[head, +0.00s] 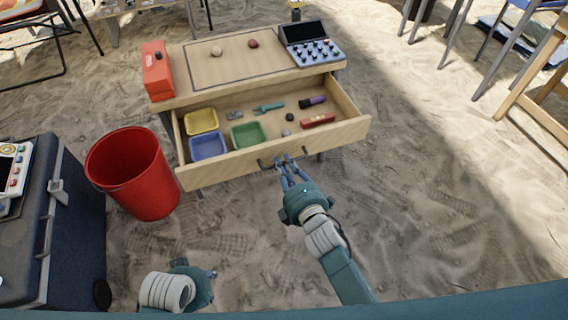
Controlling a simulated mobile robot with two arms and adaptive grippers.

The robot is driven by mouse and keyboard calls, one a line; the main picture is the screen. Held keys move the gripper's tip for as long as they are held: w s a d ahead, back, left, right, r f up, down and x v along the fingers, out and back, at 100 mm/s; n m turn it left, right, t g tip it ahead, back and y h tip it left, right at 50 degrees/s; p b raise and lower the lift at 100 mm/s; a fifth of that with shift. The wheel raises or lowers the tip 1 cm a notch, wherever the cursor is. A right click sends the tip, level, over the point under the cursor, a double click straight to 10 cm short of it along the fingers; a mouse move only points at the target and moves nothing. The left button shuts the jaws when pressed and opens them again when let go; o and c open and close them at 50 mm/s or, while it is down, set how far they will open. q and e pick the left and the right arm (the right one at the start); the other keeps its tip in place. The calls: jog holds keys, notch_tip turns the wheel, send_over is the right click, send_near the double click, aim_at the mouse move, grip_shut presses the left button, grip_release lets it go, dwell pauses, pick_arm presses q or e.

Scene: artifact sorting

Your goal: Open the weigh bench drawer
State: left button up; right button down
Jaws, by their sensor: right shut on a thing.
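The wooden weigh bench (189,56) stands ahead of me. Its drawer (345,135) is pulled out towards me, with its inside in plain view. My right gripper (285,164) is at the drawer's front face, shut on the dark drawer handle (265,165). My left gripper (212,273) is low at the bottom of the view, away from the bench and close to my body. Its fingers are mostly hidden, so its opening is unclear.
The drawer holds yellow, blue and green trays (247,134) and several small items. On the bench top are a red box (156,71), two stones and a device with knobs (313,50). A red bucket (133,173) and dark case (70,220) stand left.

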jog(key=c, duration=1.7)
grip_release()
jog(key=shift+f, duration=0.1)
jog(key=v, duration=1.2)
jog(key=shift+d, duration=0.1)
